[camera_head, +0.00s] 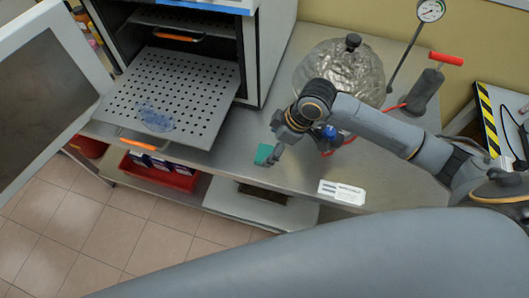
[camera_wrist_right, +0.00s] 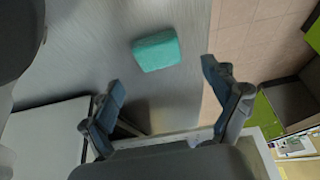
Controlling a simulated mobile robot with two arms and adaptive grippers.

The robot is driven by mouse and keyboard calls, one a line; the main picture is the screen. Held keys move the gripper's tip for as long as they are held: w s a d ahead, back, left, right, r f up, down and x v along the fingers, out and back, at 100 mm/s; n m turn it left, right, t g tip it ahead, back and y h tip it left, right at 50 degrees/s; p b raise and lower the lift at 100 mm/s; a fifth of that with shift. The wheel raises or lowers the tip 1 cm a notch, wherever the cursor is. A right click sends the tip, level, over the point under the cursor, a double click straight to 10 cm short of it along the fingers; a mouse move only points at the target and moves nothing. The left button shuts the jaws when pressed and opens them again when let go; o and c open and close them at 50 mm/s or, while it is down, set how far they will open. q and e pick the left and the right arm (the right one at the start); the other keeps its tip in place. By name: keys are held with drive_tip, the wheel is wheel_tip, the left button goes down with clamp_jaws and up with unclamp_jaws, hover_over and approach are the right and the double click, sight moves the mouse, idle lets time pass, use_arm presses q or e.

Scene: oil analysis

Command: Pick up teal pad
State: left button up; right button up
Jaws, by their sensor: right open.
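The teal pad (camera_head: 264,153) is a small block lying on the grey metal bench near its front edge. In the right wrist view the teal pad (camera_wrist_right: 157,50) lies ahead of the fingers and a little left of the middle between them, apart from both. My right gripper (camera_head: 271,161) is beside the pad in the head view and partly covers it. In the right wrist view my right gripper (camera_wrist_right: 163,78) is open, with nothing between its fingers. My left gripper is not in view.
An oven with a pulled-out perforated shelf (camera_head: 178,82) stands left of the pad. A silver dome-shaped vessel (camera_head: 350,65), a hand pump (camera_head: 424,88) and a gauge (camera_head: 430,10) stand behind my right arm. A white label (camera_head: 342,192) is on the bench. A red bin (camera_head: 160,172) sits below.

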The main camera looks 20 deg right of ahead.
sight(264, 153)
drive_tip(key=shift+w+a+f+p, duration=0.1)
drive_tip(key=shift+a+f+p, duration=0.25)
drive_tip(key=shift+f, duration=0.3)
drive_tip(key=x, duration=0.3)
drive_tip(key=shift+w+f+p, duration=0.15)
drive_tip(key=shift+p, duration=0.15)
drive_tip(key=shift+f, duration=0.2)
drive_tip(key=shift+c, duration=1)
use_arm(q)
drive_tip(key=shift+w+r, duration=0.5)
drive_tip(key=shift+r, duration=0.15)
use_arm(e)
drive_tip(key=c, duration=0.8)
